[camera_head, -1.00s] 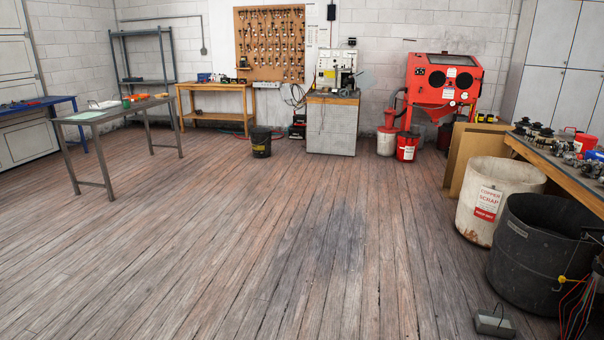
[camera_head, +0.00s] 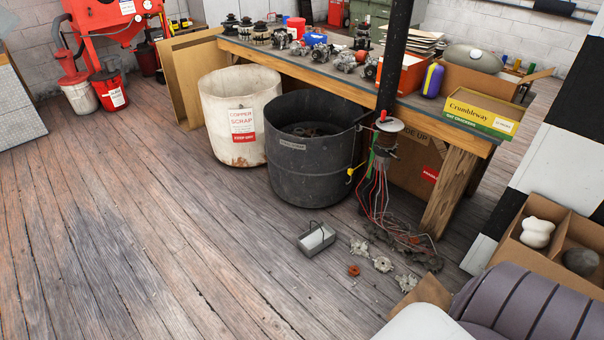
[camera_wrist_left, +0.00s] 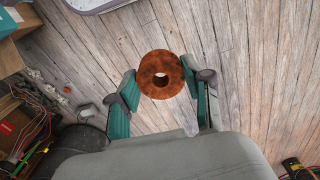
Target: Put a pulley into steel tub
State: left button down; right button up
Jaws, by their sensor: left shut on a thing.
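In the left wrist view, my left gripper (camera_wrist_left: 160,73) is shut on a rust-brown round pulley (camera_wrist_left: 161,58) with a hole through its middle. The gripper's fingers are on either side of it, above the plank floor. In the head view, a large dark grey round tub (camera_head: 308,172) stands on the floor in front of the workbench, with dark and rusty pieces inside. A small grey metal box with a handle (camera_head: 317,240) lies on the floor in front of it. Neither gripper shows in the head view.
A white copper scrap drum (camera_head: 220,115) stands left of the dark tub. The workbench (camera_head: 455,125) carries several alternators and boxes. Loose wires (camera_head: 378,195) hang at a dark post (camera_head: 396,60). Several small metal parts (camera_head: 382,264) lie on the floor. The floor at left is clear.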

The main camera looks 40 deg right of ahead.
aim_at(311, 244)
jog(key=i+l+z, duration=0.1)
jog(key=i+z, duration=0.35)
jog(key=i+j+z, duration=0.1)
jog(key=i+z, duration=0.35)
jog(key=i+j+z, duration=0.25)
jog(key=i+z, duration=0.2)
jog(key=i+l+z, duration=0.1)
jog(key=i+z, duration=0.65)
jog(key=i, duration=0.1)
